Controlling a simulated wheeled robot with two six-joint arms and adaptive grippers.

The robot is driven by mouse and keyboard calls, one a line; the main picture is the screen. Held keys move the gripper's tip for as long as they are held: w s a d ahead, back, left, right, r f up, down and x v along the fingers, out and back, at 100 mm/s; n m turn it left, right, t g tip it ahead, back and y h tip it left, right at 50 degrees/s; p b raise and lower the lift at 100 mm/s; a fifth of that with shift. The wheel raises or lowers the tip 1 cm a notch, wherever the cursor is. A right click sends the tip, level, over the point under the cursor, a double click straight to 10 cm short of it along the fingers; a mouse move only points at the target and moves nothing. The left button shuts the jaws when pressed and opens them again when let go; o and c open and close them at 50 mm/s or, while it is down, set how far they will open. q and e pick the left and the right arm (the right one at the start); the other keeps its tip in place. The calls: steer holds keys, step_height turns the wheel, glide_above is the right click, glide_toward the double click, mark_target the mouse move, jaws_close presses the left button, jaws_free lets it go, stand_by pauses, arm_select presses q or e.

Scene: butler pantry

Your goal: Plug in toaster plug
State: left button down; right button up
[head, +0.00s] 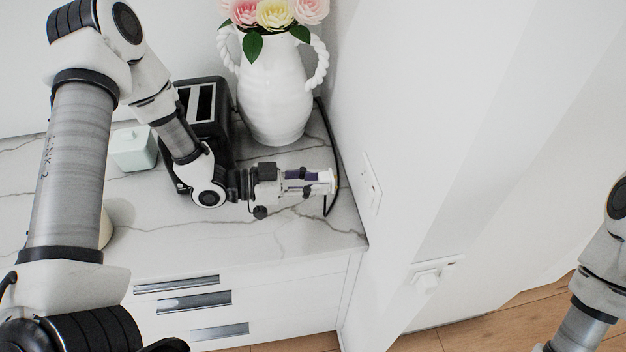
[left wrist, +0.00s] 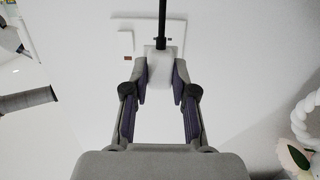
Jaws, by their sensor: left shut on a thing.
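My left gripper (head: 325,182) is shut on the white toaster plug (left wrist: 160,72) above the right end of the counter. In the left wrist view the plug sits between the two fingertips, with its black cord (left wrist: 162,25) running away from it. The cord (head: 333,145) curves back beside the vase in the head view. A wall socket (head: 371,183) is on the white side wall, a short gap right of the gripper. In the left wrist view the socket plate (left wrist: 126,42) is behind the plug, which partly hides it. The black toaster (head: 222,120) stands behind my left arm.
A white vase of flowers (head: 272,95) stands behind the gripper, close to the cord. A pale green box (head: 134,150) is left of the toaster. Another wall plate with a white fitting (head: 428,280) is lower on the side wall. The front counter is mostly clear.

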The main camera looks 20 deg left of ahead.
mark_target(332, 180)
arm_select(q)
steer(key=shift+w+d+f+b, duration=0.25)
steer(key=shift+w+d, duration=0.1)
steer(key=shift+w, duration=0.15)
steer(key=shift+w+d+f+b, duration=0.2)
steer(key=shift+w+d, duration=0.1)
steer(key=shift+w, duration=0.2)
steer(key=shift+w+d+r+b, duration=0.1)
steer(key=shift+d+r+b, duration=0.1)
steer(key=shift+d, duration=0.2)
steer(key=shift+w+d+r+b, duration=0.1)
steer(key=shift+d+b, duration=0.1)
steer(key=shift+d, duration=0.2)
steer(key=shift+b+x, duration=0.35)
steer(key=shift+x, duration=0.7)
arm_select(e)
steer(key=f, duration=0.3)
steer(key=shift+w, duration=0.3)
arm_select(q)
steer(key=shift+r, duration=0.3)
steer(key=shift+w+d+b, duration=0.3)
steer(key=shift+d+b, duration=0.05)
steer(key=shift+d, duration=0.1)
arm_select(e)
steer(key=shift+f, duration=0.3)
